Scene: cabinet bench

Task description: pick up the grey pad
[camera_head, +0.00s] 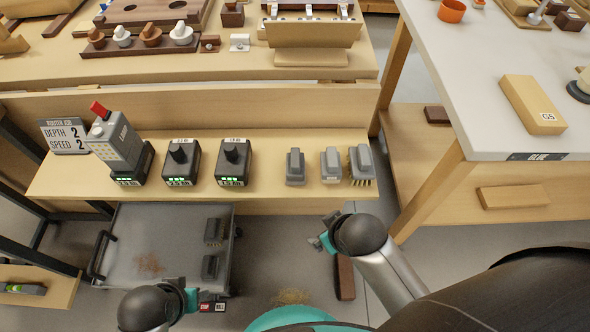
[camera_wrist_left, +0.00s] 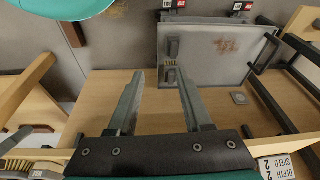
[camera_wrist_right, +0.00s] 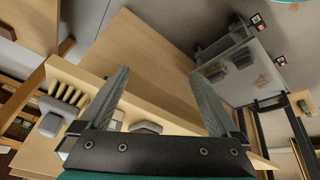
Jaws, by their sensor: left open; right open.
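A light grey pad (camera_head: 331,165) with a raised grip sits on the shelf, between a darker grey block (camera_head: 295,167) and a grey brush (camera_head: 361,165) with pale bristles.
The shelf (camera_head: 270,190) also holds two black chargers (camera_head: 181,165) (camera_head: 233,165), a labelled battery tool (camera_head: 114,140) and a sign (camera_head: 64,136). A white-topped table (camera_head: 480,100) stands right.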

